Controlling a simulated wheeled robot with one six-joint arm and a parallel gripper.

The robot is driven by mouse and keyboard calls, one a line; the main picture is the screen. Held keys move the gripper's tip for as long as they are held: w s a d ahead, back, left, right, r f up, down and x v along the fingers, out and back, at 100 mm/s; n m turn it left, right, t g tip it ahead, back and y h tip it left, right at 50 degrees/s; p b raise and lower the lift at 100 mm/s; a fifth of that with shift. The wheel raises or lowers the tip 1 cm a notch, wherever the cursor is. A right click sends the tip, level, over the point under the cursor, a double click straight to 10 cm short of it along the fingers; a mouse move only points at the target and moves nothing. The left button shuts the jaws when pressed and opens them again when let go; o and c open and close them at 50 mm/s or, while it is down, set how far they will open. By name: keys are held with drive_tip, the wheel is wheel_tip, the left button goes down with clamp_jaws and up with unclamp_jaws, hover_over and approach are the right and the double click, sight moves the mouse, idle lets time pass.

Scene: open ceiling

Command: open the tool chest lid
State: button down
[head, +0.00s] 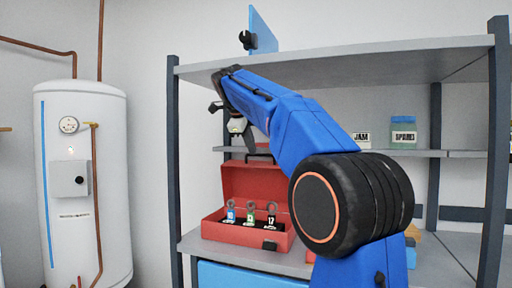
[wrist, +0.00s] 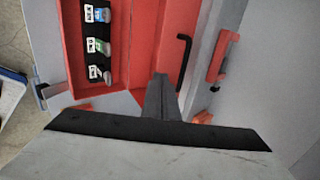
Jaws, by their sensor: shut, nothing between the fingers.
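The red tool chest (head: 214,231) stands on the shelf unit's lower board. Its lid (head: 245,182) is raised, standing up at the back of the box. In the wrist view the chest's box (wrist: 76,45) is at left and the lid (wrist: 146,35) lies right of it, with a black handle (wrist: 183,60). My gripper (wrist: 163,80) is shut and empty, overlapping the lid's area in the wrist view. In the head view my gripper (head: 249,143) hangs above the lid; I cannot tell whether it touches.
Several tagged tools (head: 250,215) sit in the chest's dark tray. An upper board and a middle board (head: 460,153) of the shelf unit enclose the space around my arm. Jars (head: 403,133) stand on the middle board. A white water tank (head: 85,180) is at left.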

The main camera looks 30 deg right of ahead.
drive_tip(key=shift+s+a, duration=0.7)
drive_tip(key=shift+a, duration=0.15)
drive_tip(key=shift+s+a, duration=0.65)
drive_tip(key=shift+a, duration=0.2)
drive_tip(key=s+a+f+n+y, duration=0.2)
drive_tip(key=s+a+f+n, duration=0.2)
drive_tip(key=s+f+n, duration=0.5)
drive_tip(key=s+a+f+n+y, duration=0.2)
drive_tip(key=s+a+f+n, duration=0.3)
drive_tip(key=s+f+n, duration=0.5)
drive_tip(key=s+a+f+n+y, duration=0.2)
drive_tip(key=s+a+f+n, duration=0.3)
drive_tip(key=s+f+n, duration=0.4)
drive_tip(key=s+f, duration=0.4)
drive_tip(key=f, duration=0.4)
drive_tip(key=s+f, duration=0.3)
drive_tip(key=f, duration=0.6)
drive_tip(key=shift+s+a+f+y, duration=0.2)
drive_tip(key=shift+s+y, duration=0.1)
drive_tip(key=shift+s, duration=0.1)
